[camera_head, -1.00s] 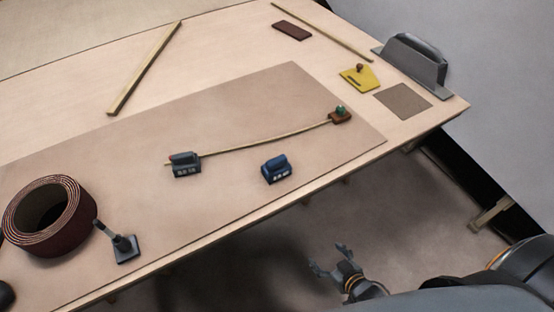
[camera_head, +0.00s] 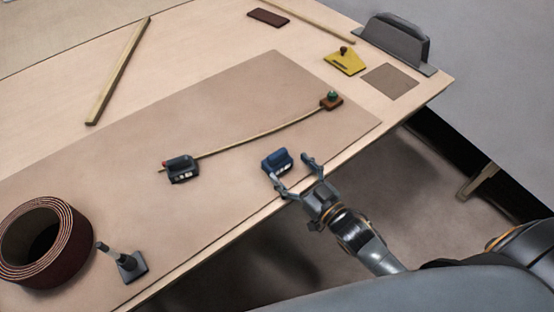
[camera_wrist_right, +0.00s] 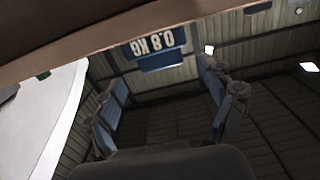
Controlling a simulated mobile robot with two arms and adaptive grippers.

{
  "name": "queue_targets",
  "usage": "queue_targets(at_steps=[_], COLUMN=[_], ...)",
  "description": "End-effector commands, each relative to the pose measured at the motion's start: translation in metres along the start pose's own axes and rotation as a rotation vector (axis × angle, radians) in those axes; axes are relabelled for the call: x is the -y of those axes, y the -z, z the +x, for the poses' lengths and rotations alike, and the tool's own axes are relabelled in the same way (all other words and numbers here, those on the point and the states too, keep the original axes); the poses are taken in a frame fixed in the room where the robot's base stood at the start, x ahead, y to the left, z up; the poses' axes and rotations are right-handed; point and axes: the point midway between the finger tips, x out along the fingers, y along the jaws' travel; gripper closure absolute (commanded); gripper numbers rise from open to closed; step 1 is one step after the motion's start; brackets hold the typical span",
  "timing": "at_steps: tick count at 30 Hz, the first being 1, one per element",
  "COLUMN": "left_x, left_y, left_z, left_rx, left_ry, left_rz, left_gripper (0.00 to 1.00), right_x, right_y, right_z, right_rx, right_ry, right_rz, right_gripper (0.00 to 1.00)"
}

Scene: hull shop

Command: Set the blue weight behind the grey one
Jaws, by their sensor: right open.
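The blue weight (camera_head: 277,160) stands on the brown mat near the table's front edge. The grey weight (camera_head: 181,168) stands to its left on the mat, at the end of a thin curved strip. My right gripper (camera_head: 291,172) is open at the near side of the blue weight, one fingertip toward each side; contact cannot be told. In the right wrist view the blue weight's labelled face (camera_wrist_right: 155,47), reading 0.8 KG upside down, shows ahead between the open fingers (camera_wrist_right: 160,78). My left gripper is not in view.
The thin strip (camera_head: 245,138) curves from the grey weight to a brown block with a green knob (camera_head: 331,101). A dark red roll (camera_head: 45,245) and a small post on a base (camera_head: 130,266) stand at the left. The mat (camera_head: 215,105) behind the strip is clear.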

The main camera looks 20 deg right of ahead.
Motion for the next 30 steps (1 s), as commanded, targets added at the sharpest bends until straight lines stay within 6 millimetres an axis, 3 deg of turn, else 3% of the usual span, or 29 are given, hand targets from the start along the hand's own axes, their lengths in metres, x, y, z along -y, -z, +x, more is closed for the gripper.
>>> queue_targets(at_steps=[5, 15, 23, 30], left_x=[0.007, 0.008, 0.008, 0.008], left_y=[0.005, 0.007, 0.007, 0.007], left_z=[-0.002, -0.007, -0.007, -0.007], left_rx=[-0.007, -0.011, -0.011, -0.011], left_ry=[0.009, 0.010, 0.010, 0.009], left_rz=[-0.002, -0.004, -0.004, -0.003], left_gripper=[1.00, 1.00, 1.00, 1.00], right_x=[0.000, 0.001, 0.001, 0.001], right_y=[-0.001, -0.005, -0.006, -0.006], right_z=[0.012, 0.056, 0.058, 0.058], right_rx=[0.001, 0.001, 0.003, 0.002], right_ry=[-0.001, 0.000, 0.000, 0.000], right_rz=[0.000, 0.001, 0.001, 0.000], right_gripper=[0.17, 0.17, 0.17, 0.64])
